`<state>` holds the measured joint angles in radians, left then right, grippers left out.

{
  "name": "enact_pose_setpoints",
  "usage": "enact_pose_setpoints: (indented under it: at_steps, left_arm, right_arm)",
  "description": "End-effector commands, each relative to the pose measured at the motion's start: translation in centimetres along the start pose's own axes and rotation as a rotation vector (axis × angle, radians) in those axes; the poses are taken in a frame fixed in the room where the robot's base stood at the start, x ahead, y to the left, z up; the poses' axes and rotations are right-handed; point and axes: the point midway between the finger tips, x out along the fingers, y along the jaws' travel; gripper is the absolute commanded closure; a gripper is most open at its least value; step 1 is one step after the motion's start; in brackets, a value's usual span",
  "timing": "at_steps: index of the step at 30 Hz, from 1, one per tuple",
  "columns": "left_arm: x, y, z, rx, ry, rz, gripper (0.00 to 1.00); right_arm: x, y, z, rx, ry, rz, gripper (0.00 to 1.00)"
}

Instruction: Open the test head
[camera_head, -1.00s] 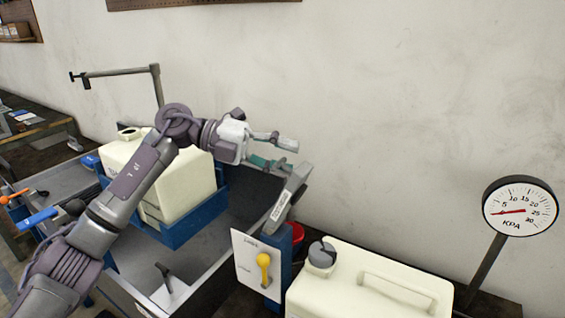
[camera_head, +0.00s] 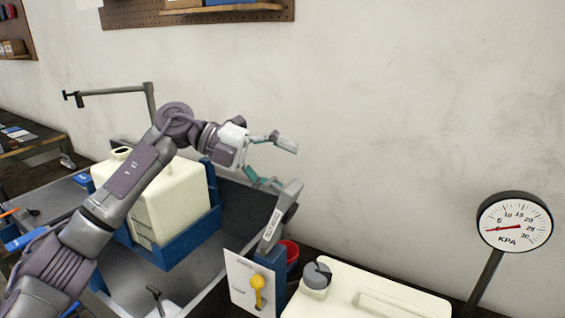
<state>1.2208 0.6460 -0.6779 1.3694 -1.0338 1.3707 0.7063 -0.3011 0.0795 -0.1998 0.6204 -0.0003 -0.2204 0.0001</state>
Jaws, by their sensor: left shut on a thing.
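A grey labelled arm (camera_head: 273,232), which seems to be the test head, rises tilted from behind a white panel (camera_head: 240,288) with a yellow lever (camera_head: 257,290). My left gripper (camera_head: 278,166) is at the upper end of this arm. Its fingers stand visibly apart, with the lower finger against or just in front of the arm's top. The exact contact is hard to make out. A cream tank (camera_head: 178,205) sits in a blue cradle behind my left arm, which hides part of it. My right gripper is not in view.
A cream canister (camera_head: 365,298) with a grey cap (camera_head: 317,275) stands at the bottom right. A pressure gauge (camera_head: 515,222) stands beside it. A red cup (camera_head: 291,255) is behind the panel. A metal bracket (camera_head: 120,90) stands behind the tank.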

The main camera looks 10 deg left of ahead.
Motion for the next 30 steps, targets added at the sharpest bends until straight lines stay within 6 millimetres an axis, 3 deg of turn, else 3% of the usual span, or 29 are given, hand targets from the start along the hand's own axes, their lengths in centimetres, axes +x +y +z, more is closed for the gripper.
enact_pose_setpoints:
  at_steps: [1, 9, 21, 22, 23, 30]
  left_arm:
    - [-1.2, -1.8, -0.2, 0.019, -0.009, -0.032, 0.48]
    - [-3.1, -1.4, -0.2, 0.019, -0.011, -0.031, 0.56]
    - [-5.9, -0.7, -0.3, 0.018, -0.014, -0.031, 0.61]
    - [-6.1, -0.6, -0.3, 0.018, -0.013, -0.031, 0.71]
    - [-6.3, -0.5, -0.3, 0.018, -0.013, -0.031, 0.75]
    - [-7.7, 0.4, -0.4, 0.014, -0.010, -0.024, 0.75]
  right_arm:
    - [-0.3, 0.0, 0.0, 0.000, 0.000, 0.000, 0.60]
    - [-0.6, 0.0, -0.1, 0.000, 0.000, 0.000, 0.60]
    - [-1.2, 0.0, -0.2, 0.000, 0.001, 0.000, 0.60]
    - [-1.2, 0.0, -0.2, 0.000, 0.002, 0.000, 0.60]
    - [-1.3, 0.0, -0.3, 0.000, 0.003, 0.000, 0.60]
    - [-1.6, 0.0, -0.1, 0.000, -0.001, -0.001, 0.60]
